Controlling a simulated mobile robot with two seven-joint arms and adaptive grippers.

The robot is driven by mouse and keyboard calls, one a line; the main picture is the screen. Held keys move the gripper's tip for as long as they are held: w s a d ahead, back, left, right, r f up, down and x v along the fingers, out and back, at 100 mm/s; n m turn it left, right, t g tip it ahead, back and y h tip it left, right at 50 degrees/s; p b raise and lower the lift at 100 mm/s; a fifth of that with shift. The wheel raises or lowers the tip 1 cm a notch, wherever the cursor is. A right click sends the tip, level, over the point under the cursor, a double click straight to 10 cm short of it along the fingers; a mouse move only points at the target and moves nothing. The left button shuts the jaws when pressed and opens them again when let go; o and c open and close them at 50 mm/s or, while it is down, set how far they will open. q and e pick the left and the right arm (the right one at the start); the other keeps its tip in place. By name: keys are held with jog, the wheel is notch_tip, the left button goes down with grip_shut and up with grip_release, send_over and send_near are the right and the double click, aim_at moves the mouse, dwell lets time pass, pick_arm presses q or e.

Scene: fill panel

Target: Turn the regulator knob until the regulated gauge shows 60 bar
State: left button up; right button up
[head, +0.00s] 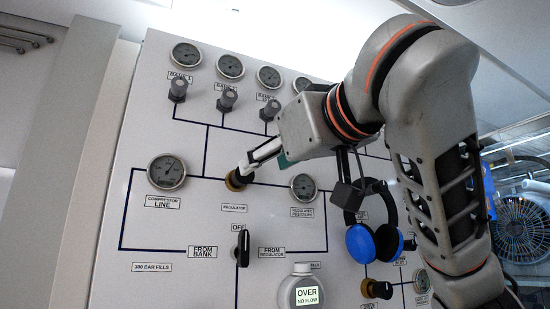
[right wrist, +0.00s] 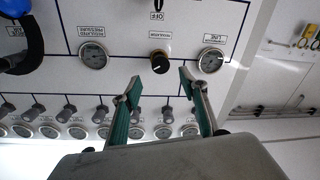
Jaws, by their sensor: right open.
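The regulator knob (head: 235,182) is a small dark knob with a brass-coloured base, above the REGULATOR label on the white panel. In the right wrist view the knob (right wrist: 160,64) lies between and just beyond my open fingertips, with no clear contact. My right gripper (head: 247,171) reaches it from the right in the head view; its green-padded fingers stand apart in the right wrist view (right wrist: 160,80). The regulated pressure gauge (head: 303,186) is right of the knob, and also shows in the right wrist view (right wrist: 93,55). Its reading is too small to tell. My left gripper is out of view.
The compressor line gauge (head: 166,172) is left of the knob. A black selector handle (head: 242,248) stands below it. A display (head: 309,296) reads OVER, NO FLOW. Blue headphones (head: 362,243) hang below my right forearm. Bank knobs (head: 227,99) and gauges line the panel's top.

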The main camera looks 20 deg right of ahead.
jog(key=shift+s, duration=0.8)
dwell(1.8)
jog(key=b, duration=0.3)
send_near(243, 185)
jog(key=w+r, duration=0.2)
jog(key=w+p, duration=0.1)
jog(key=w, duration=0.1)
jog(key=w+p, duration=0.1)
jog(key=w, duration=0.2)
jog(key=w+a+p, duration=0.1)
jog(key=w, duration=0.1)
jog(key=shift+w, duration=0.4)
jog(key=c, duration=1.1)
